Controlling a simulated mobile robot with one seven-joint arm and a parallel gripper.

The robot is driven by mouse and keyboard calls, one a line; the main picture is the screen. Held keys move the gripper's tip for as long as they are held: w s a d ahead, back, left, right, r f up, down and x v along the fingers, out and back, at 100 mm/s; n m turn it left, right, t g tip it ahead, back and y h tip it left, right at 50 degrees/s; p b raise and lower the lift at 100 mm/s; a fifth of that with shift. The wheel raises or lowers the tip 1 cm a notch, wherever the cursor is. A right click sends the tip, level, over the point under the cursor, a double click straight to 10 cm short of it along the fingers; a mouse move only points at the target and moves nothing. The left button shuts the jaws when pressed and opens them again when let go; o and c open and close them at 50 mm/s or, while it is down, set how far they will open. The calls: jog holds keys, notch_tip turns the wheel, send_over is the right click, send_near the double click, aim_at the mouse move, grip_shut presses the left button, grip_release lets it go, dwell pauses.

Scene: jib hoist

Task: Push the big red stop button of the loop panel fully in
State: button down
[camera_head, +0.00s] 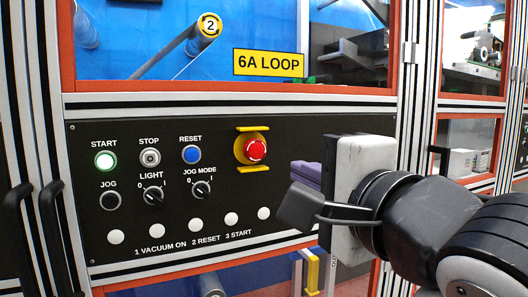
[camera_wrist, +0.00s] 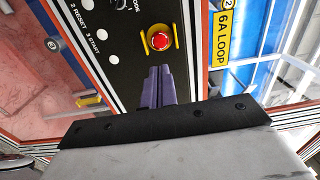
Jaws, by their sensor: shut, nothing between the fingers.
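The big red stop button (camera_head: 256,149) sits on a yellow plate (camera_head: 240,148) at the upper right of the black loop panel (camera_head: 225,190). In the head view yellow guard bars stand above and below it. It appears to stand out from its plate, and the wrist view also shows it (camera_wrist: 160,41) uncovered. My gripper (camera_head: 298,167) has purple fingers closed together, empty. They are right of and below the button in the head view, apart from it. In the wrist view my gripper (camera_wrist: 158,70) points toward the button, with a gap between them.
The panel also holds a lit START button (camera_head: 105,162), a STOP button (camera_head: 150,157), a blue RESET button (camera_head: 191,155), two knobs and several white buttons. A yellow 6A LOOP sign (camera_head: 268,63) is above. Black door handles (camera_head: 50,210) stand at the left.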

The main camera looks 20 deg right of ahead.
aim_at(256, 151)
jog(key=shift+s+d, duration=0.1)
jog(key=shift+s, duration=0.05)
jog(key=w+p, duration=0.1)
jog(key=w, duration=0.3)
jog(key=w+p, duration=0.1)
jog(key=w, duration=0.4)
jog(key=w+p, duration=0.1)
jog(key=w, duration=0.4)
jog(key=shift+a, duration=0.25)
jog(key=shift+w, duration=0.1)
